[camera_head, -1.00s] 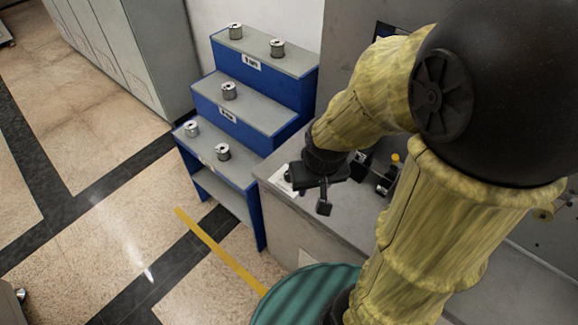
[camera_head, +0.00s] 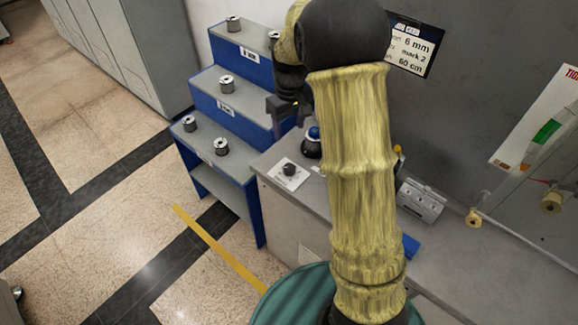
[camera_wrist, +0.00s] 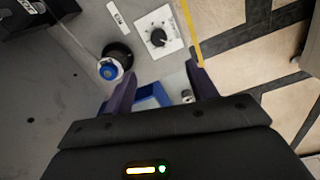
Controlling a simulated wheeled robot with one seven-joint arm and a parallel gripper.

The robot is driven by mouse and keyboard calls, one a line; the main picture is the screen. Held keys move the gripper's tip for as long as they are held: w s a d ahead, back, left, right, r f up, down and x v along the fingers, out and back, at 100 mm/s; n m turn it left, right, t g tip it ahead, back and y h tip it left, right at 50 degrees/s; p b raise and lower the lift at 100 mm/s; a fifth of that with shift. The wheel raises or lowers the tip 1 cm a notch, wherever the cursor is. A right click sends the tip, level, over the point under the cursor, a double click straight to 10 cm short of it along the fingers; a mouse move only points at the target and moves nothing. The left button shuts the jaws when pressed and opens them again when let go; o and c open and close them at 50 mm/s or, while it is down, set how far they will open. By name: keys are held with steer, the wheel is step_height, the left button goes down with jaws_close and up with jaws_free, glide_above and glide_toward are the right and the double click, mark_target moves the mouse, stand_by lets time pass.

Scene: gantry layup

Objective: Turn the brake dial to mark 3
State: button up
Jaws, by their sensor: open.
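The brake dial (camera_head: 289,170) is a small black knob on a white plate, on the left end of the grey bench top. The wrist view shows the dial (camera_wrist: 158,37) with marks around it; I cannot read where its pointer stands. My gripper (camera_head: 287,112) is above and beyond the dial, apart from it, in front of the blue steps. In the wrist view its two dark fingers (camera_wrist: 160,88) are spread with nothing between them, and the dial lies past their tips.
A blue-topped black knob (camera_head: 313,142) stands right beside the dial plate. Blue steps (camera_head: 232,125) with several metal spools stand left of the bench (camera_head: 300,225). A wall screen (camera_head: 412,47) reads "6 mm", "mark 2", "60 cm". A metal block (camera_head: 421,200) sits farther right.

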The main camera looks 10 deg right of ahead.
steer(key=shift+w, duration=0.3)
steer(key=shift+w+f, duration=0.1)
steer(key=p, duration=0.3)
glide_toward(289, 167)
step_height(289, 167, down, 9)
steer(key=shift+r, duration=0.15)
steer(key=c, duration=1)
